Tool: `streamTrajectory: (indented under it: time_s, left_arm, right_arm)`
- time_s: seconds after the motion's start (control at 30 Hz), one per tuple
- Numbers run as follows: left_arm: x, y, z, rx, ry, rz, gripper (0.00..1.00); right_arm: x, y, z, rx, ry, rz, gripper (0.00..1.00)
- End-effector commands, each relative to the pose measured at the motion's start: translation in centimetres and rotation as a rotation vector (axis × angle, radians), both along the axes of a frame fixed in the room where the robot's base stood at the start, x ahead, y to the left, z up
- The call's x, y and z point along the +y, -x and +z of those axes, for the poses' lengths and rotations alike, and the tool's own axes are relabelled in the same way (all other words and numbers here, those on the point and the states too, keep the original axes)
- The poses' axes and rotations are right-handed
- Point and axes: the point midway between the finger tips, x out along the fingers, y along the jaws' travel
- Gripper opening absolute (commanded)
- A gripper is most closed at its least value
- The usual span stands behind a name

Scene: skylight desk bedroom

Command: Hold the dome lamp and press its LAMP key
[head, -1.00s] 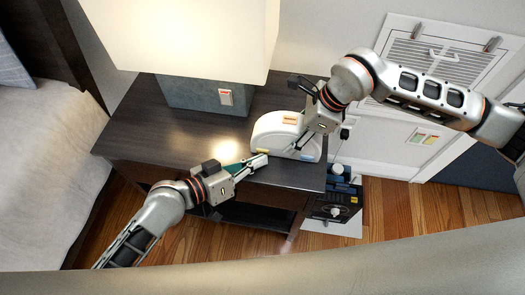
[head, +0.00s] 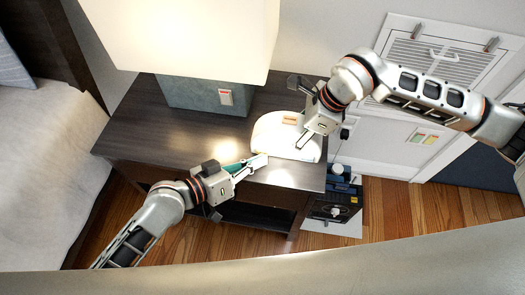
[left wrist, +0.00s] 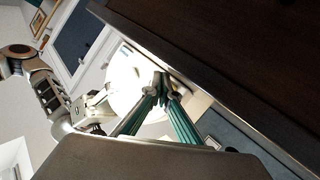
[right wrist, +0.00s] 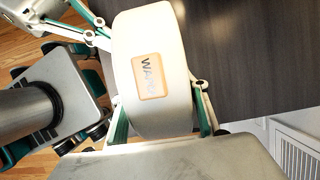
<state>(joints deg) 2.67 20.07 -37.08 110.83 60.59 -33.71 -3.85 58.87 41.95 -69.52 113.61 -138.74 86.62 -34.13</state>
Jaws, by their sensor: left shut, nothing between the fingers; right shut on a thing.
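The dome lamp (head: 270,132) is a white rounded body standing on the dark nightstand near its front right corner. Its front glows white and washed out, so its keys cannot be read in the head view. An orange-framed label (right wrist: 151,77), partly legible as "WA", shows on it in the right wrist view. My right gripper (head: 304,140) is shut on the lamp, a finger on each side. My left gripper (head: 264,158) is shut and empty, its tips at the lamp's lower front left; whether they touch is unclear. The tips also show before the bright lamp in the left wrist view (left wrist: 163,84).
A large lamp with a white shade (head: 180,35) and a blue-grey base (head: 195,95) stands behind on the nightstand (head: 140,130). A bed (head: 45,150) is at the left. A dark boxy device (head: 335,207) stands right of the nightstand. The nightstand's left top is clear.

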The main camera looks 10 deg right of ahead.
Motion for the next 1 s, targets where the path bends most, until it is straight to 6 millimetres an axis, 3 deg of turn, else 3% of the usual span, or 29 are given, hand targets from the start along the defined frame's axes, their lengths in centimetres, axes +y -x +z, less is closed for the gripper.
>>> streamTrajectory:
  time_s: [0.57,1.0]
  left_arm:
    - [0.4,1.3,0.0,0.001,-0.001,-0.001,0.00]
    - [1.4,5.0,0.0,0.001,-0.001,-0.002,0.00]
  right_arm:
    - [0.0,-0.1,0.2,-0.004,-0.002,0.000,0.04]
    - [0.0,-0.1,0.2,-0.004,-0.002,0.000,0.04]
